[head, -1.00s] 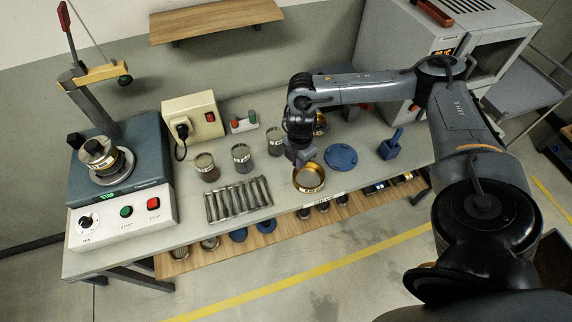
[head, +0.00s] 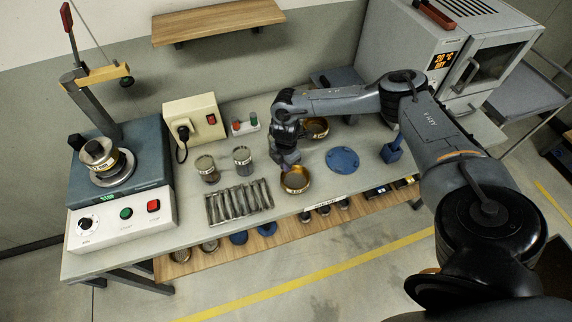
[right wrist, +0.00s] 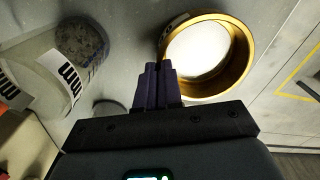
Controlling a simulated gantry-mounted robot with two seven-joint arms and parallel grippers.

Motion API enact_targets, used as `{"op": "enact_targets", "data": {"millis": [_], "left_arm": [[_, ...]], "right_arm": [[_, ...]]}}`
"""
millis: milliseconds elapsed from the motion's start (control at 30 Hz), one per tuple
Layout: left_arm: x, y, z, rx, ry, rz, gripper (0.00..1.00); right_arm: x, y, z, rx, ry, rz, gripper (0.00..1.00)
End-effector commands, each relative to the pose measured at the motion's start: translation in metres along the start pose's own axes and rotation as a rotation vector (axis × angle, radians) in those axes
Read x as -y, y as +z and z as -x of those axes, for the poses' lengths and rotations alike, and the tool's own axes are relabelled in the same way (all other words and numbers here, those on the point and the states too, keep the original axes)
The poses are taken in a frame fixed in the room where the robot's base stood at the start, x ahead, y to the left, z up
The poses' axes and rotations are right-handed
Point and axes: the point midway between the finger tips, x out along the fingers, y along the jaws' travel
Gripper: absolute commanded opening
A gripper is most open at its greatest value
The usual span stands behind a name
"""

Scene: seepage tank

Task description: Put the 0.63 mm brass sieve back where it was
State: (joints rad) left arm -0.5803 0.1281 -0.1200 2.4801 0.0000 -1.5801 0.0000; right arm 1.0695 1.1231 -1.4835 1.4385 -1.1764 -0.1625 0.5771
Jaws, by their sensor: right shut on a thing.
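A brass sieve (head: 296,190) is at the front middle of the bench in the head view. It also shows large in the right wrist view (right wrist: 243,62), with a gold rim and a pale inside. Its size label is too small to read. My right gripper (head: 287,166) is at the sieve's back edge. In the right wrist view its dark fingers (right wrist: 159,75) are together at the sieve's near rim, shut on it. I cannot tell how far the sieve is above the bench. My left gripper is not in view.
Another brass vessel (head: 316,128) stands behind my right gripper. Jars (head: 206,170), a rack of metal tubes (head: 240,201) and a blue disc (head: 342,160) are nearby. A shelf under the bench (head: 285,231) holds several round items.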

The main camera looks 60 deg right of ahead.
Motion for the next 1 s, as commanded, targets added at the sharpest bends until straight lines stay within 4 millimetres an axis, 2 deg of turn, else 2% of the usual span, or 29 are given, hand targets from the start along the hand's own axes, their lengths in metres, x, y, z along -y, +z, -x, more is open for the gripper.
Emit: {"op": "enact_targets", "data": {"millis": [367,400,533,833,1000], "left_arm": [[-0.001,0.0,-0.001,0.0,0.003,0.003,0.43],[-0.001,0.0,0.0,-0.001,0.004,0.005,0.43],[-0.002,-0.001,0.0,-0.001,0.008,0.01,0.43],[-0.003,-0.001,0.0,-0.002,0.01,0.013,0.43],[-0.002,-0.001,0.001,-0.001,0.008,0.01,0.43]], "right_arm": [[0.001,0.0,-0.004,0.0,-0.002,0.0,0.0],[0.001,0.0,-0.003,0.0,-0.001,0.0,0.12],[0.001,0.0,-0.003,0.0,-0.001,0.0,0.31],[0.0,0.0,-0.002,0.0,0.0,0.0,0.31],[0.0,0.001,0.01,0.0,0.0,-0.001,0.31]]}}
